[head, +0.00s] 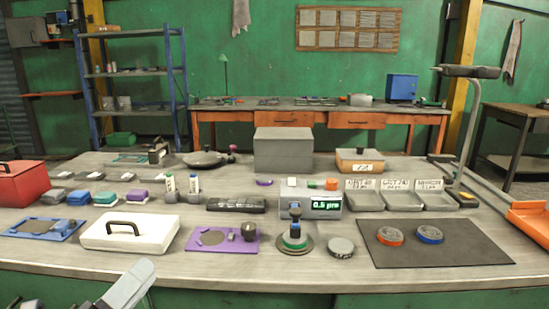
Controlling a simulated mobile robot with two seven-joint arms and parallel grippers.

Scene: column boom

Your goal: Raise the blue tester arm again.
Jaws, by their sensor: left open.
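The tester (322,208) is a grey box with a green display reading about 0.5 µm, in the middle of the bench. My left gripper (128,284) shows only partly at the lower left edge, open, in front of the bench and well away from the tester. My right gripper is out of view.
A white case (130,232) and a purple plate with a dark knob (222,239) lie between my left gripper and the tester. A grey disc (340,247) sits just right of the round base. A dark mat (460,250) holds orange-ringed and blue-ringed discs.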

